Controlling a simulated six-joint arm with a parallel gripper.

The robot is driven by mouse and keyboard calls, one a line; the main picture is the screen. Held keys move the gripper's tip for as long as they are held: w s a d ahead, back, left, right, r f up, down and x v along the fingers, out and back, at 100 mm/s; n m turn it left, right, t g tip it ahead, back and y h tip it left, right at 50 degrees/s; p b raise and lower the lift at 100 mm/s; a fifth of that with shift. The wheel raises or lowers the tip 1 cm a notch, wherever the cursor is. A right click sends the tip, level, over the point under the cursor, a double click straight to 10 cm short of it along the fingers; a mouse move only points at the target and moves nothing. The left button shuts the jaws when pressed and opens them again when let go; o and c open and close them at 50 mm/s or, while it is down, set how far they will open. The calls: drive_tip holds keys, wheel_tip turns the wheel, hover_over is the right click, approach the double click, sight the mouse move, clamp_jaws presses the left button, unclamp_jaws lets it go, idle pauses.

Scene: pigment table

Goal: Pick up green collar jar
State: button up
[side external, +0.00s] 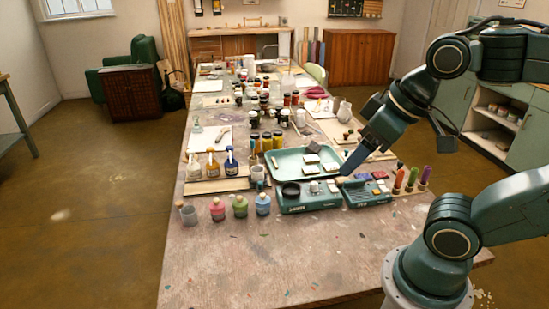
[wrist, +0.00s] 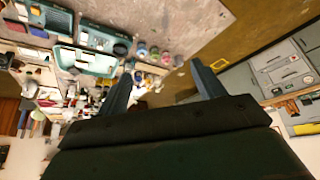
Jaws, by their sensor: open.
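The green jar (side external: 240,206) stands upright near the front left of the table's objects, between a pink-red jar (side external: 217,210) and a blue jar (side external: 263,204). In the wrist view the row of small jars is tiny, with the green jar (wrist: 154,52) near its middle; its collar is too small to make out. My gripper (side external: 345,172) is above the right side of the trays, well to the right of the green jar and higher. In the wrist view my gripper (wrist: 160,70) has its two fingers wide apart with nothing between them.
Bottles (side external: 231,162) stand behind. The front of the table (side external: 250,265) is clear.

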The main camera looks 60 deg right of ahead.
drive_tip(key=n+g+y, duration=0.4)
drive_tip(key=n, duration=1.1)
hover_over(243, 201)
drive_tip(key=d, duration=0.4)
wheel_tip(243, 201, down, 22)
drive_tip(key=shift+s+f, duration=0.15)
drive_tip(key=shift+s, duration=0.3)
drive_tip(key=shift+f, duration=0.1)
drive_tip(key=shift+x, duration=4.15)
